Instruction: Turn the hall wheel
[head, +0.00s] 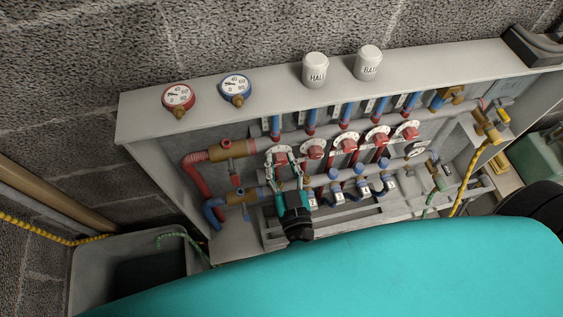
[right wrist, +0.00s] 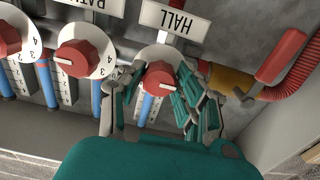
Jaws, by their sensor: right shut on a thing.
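The hall wheel (right wrist: 159,78) is a small red knob under a white plate reading HALL (right wrist: 176,20) in the right wrist view. It is the leftmost of a row of red wheels in the head view (head: 281,158). My right gripper (right wrist: 158,84) is shut on this wheel, with a finger on each side of it. In the head view my right gripper (head: 283,166) reaches up to the manifold from below. The fingers cover much of the wheel's scale. My left gripper is not in view.
Beside it is another red wheel (right wrist: 78,58) with a numbered white dial. A red lever (right wrist: 281,57) stands close to the right of my fingers. White caps marked HALL (head: 315,70) and BATH (head: 368,63) and two gauges (head: 179,97) sit on the cabinet's top (head: 270,85).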

